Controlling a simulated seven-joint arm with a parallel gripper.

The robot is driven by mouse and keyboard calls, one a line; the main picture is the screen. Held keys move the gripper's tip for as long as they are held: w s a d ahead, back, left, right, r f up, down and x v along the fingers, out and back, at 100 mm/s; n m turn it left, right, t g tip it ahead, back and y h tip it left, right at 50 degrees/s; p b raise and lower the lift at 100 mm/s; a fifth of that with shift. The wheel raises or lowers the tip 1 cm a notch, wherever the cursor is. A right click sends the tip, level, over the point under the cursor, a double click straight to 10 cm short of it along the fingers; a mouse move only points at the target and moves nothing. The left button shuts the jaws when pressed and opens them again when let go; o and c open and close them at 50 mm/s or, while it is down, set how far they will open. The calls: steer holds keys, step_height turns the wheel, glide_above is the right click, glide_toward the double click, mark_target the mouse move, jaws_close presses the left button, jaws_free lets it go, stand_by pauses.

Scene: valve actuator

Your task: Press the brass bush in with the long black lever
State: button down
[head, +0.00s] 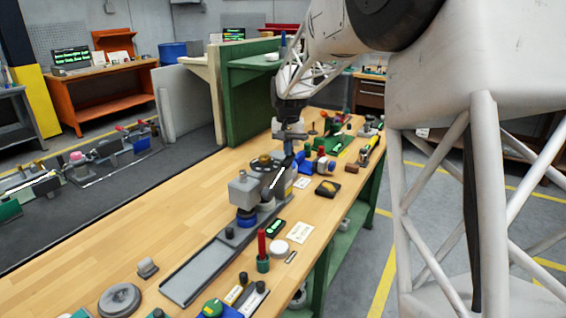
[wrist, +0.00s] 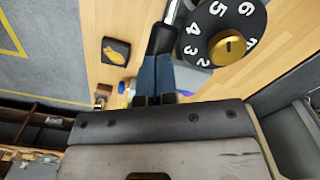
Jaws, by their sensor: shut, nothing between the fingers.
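The brass bush (wrist: 229,46) shows in the wrist view as a round gold piece with a dark slot, in the middle of a black numbered dial (wrist: 246,22). In the head view the brass (head: 264,160) is small, on top of the grey actuator. The long black lever (wrist: 162,39) has a black grip on a bright rod, left of the dial in the wrist view. My gripper (wrist: 155,58) is shut and empty, its blue fingers at the end of the grip; I cannot tell whether they touch it. In the head view my gripper (head: 288,150) is close beside the actuator.
A grey rail (head: 212,265) runs forward along the wooden bench (head: 150,215). Several coloured parts crowd the bench's far end.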

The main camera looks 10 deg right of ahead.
steer(key=shift+w+d+f, duration=0.15)
steer(key=shift+f, duration=0.5)
steer(key=shift+w+d+f, duration=0.2)
steer(key=shift+f, duration=0.5)
steer(key=shift+w+d+f, duration=0.15)
steer(key=shift+f, duration=0.5)
stand_by(1.2)
steer(key=shift+w+d+f, duration=0.1)
steer(key=shift+f, duration=0.95)
steer(key=shift+w+d+f, duration=0.1)
steer(key=shift+f, duration=0.95)
stand_by(2.2)
steer(key=shift+r, duration=0.2)
